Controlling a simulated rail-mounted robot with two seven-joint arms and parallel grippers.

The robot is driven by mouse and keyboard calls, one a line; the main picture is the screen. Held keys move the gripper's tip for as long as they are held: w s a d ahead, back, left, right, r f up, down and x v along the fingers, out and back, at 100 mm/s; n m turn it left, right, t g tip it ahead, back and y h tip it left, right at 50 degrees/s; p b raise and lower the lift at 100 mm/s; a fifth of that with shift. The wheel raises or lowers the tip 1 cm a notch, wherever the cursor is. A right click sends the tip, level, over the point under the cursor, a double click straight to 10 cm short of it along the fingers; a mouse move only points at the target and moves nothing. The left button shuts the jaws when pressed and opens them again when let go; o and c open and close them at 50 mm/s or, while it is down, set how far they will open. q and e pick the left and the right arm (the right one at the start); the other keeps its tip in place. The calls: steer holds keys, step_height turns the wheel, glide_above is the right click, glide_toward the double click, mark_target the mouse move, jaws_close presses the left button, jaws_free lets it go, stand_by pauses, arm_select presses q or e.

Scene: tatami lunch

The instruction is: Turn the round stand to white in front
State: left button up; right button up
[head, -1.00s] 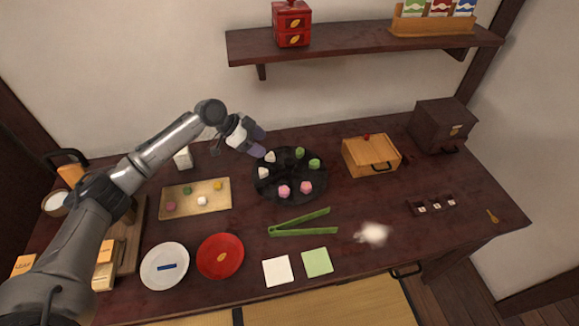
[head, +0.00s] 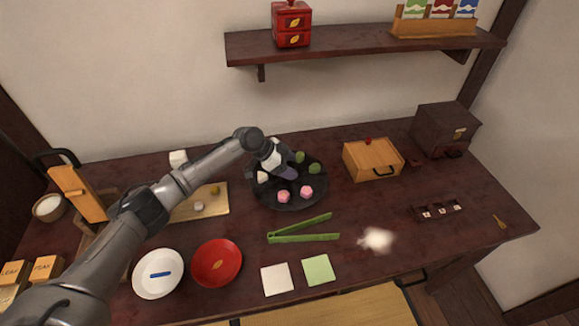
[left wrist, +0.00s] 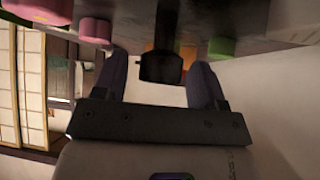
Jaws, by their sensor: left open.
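The round stand (head: 262,197) is a dark disc on the table's middle, bearing small sweets. Pink sweets (head: 284,196) are at its front, green ones (head: 314,168) at the back right, and a white one (head: 263,177) at the left. My left gripper (head: 287,172) is over the stand's middle and hides part of it. In the left wrist view its two fingers (left wrist: 158,85) are apart, with a dark knob (left wrist: 160,66) between them. I cannot tell whether they touch it. My right gripper is not in view.
Green tongs (head: 302,230) lie in front of the stand. A wooden box (head: 372,160) stands to its right and a wooden board (head: 215,207) to its left. A red plate (head: 216,263) and white plate (head: 158,273) are at the front left.

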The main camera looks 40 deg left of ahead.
arm_select(q)
steer(key=shift+c, duration=0.5)
jaws_close()
